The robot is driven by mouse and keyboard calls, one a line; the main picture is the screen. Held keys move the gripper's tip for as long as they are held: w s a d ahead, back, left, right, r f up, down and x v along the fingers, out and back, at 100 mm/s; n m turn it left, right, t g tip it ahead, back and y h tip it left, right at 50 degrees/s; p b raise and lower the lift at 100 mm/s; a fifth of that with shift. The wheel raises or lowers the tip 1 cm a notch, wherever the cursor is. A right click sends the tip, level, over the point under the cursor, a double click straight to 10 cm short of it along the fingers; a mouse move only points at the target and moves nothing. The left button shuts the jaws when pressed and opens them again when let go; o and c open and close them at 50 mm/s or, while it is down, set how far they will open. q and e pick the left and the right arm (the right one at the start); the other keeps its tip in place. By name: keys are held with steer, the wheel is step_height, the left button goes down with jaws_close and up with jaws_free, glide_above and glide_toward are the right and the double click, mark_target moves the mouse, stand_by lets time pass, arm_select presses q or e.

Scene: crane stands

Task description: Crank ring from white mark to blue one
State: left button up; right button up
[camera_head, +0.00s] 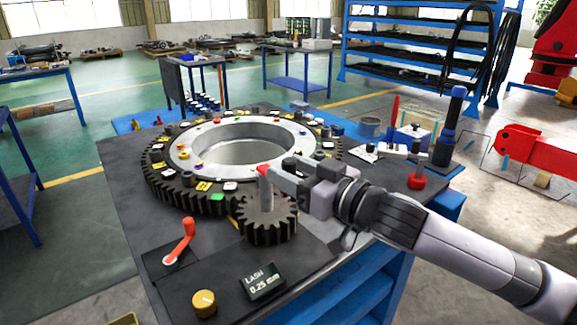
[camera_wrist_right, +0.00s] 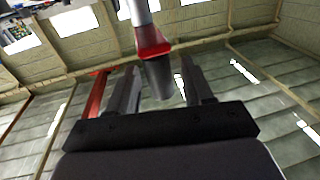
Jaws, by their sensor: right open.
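The large dark toothed ring (camera_head: 176,190) lies flat on the bench around a pale metal hub ring, with small coloured and white tags on it. A green tag (camera_head: 217,197) is near its front; I cannot tell which tags are the white and blue marks. The small gear (camera_head: 267,229) sits at the ring's front right, with an upright grey post (camera_head: 265,190) with a red top above it. My right gripper (camera_head: 281,176) is beside this post. In the right wrist view its open fingers (camera_wrist_right: 160,82) flank a grey, red-collared post (camera_wrist_right: 155,48). My left gripper is out of view.
A red-orange lever (camera_head: 183,238), a yellow knob (camera_head: 204,303) and a display (camera_head: 264,282) reading "LASH 0.25 mm" are at the bench front.

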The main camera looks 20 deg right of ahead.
steer(key=shift+w+a, duration=0.25)
steer(key=shift+w, duration=0.1)
steer(key=shift+c, duration=0.3)
jaws_close()
